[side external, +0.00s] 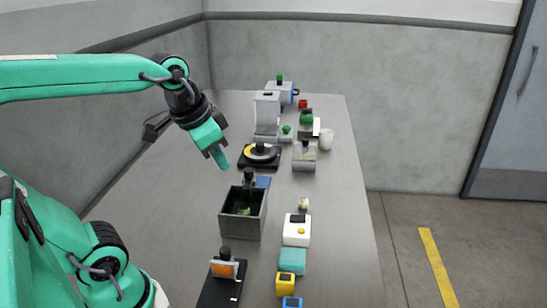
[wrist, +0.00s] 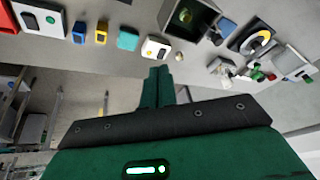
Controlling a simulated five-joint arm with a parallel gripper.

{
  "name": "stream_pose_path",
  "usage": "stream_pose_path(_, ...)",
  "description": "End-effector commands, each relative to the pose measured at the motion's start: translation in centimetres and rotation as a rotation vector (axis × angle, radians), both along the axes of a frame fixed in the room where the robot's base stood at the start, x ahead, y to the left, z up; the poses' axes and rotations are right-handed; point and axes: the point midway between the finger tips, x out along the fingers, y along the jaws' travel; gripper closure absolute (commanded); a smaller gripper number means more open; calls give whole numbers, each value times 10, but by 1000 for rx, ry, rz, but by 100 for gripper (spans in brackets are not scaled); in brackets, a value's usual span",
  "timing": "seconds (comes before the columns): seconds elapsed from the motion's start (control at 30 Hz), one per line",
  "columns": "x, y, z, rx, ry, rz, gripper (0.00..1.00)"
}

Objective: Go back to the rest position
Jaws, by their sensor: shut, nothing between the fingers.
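My gripper (side external: 219,158) is at the end of the green arm, in the air over the left part of the grey table (side external: 185,190). It hangs above and to the left of the black round device (side external: 260,154) with a yellow and white ring. Its fingers are shut with nothing between them. In the wrist view the closed green fingers (wrist: 158,75) point toward the row of things on the table and touch none of them.
An open dark grey bin (side external: 242,226) stands mid-table. To its right are a white box (side external: 297,230), a teal block (side external: 292,261) and a yellow block (side external: 286,287). White machines (side external: 267,110) and a white cup (side external: 326,139) stand farther back. The left of the table is bare.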

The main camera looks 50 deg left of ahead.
Motion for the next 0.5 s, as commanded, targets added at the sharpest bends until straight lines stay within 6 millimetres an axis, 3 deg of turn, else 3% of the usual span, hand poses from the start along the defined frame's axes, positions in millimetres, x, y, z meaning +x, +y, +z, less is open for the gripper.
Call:
stream_pose_path(0.2, -28, -15, -18, -62, -71, 89, 100)
stream_pose_path(0.5, -39, -20, -28, -96, -100, 135, 100)
